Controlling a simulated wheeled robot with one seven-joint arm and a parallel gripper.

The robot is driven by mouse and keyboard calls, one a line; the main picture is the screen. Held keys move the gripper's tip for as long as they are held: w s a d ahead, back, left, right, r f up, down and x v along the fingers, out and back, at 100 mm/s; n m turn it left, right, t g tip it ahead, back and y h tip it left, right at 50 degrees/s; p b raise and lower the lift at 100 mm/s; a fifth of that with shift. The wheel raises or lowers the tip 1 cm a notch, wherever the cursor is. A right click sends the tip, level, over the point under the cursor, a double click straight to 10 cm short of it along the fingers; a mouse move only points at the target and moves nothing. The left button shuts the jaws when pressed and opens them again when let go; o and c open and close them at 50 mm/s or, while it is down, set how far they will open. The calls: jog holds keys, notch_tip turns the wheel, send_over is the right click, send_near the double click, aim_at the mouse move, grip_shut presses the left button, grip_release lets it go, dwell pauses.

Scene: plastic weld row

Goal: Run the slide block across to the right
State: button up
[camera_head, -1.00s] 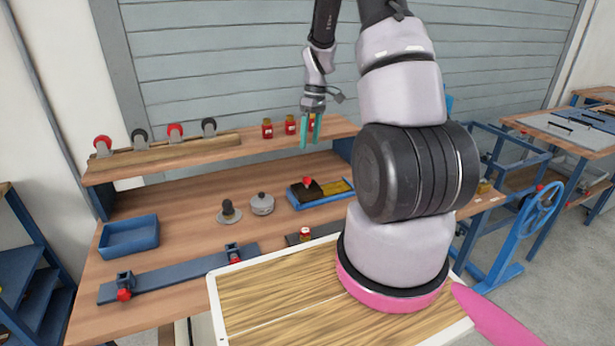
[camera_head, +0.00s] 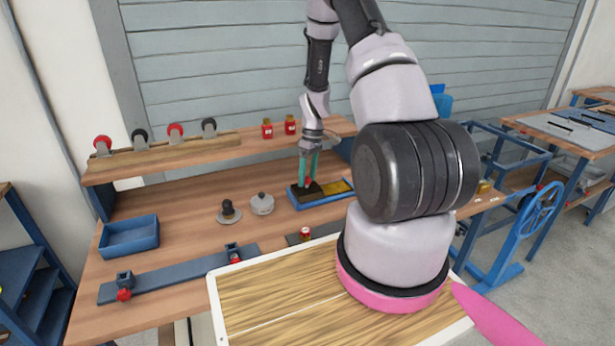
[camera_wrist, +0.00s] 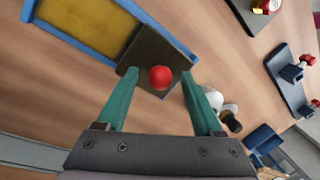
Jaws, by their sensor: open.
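The slide block is a dark block (camera_wrist: 153,50) with a round red knob (camera_wrist: 160,77) on top. It sits at the left end of a blue-edged tray with a yellow bed (camera_head: 336,188), on the bench. In the head view the dark block (camera_head: 304,195) is partly covered by my fingers. My gripper (camera_head: 308,182) is open, pointing down over the block. In the wrist view its two teal fingers (camera_wrist: 152,82) stand on either side of the red knob, with space between each finger and the knob. Whether the fingers touch the block is unclear.
A grey lidded pot (camera_head: 262,204) and a black-knobbed disc (camera_head: 228,212) stand left of the tray. A shelf (camera_head: 160,163) with red jars (camera_head: 267,129) runs behind. A blue bin (camera_head: 128,237) lies far left, and a clamp rail (camera_head: 180,276) lies in front.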

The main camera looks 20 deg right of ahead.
grip_shut()
dwell(1.5)
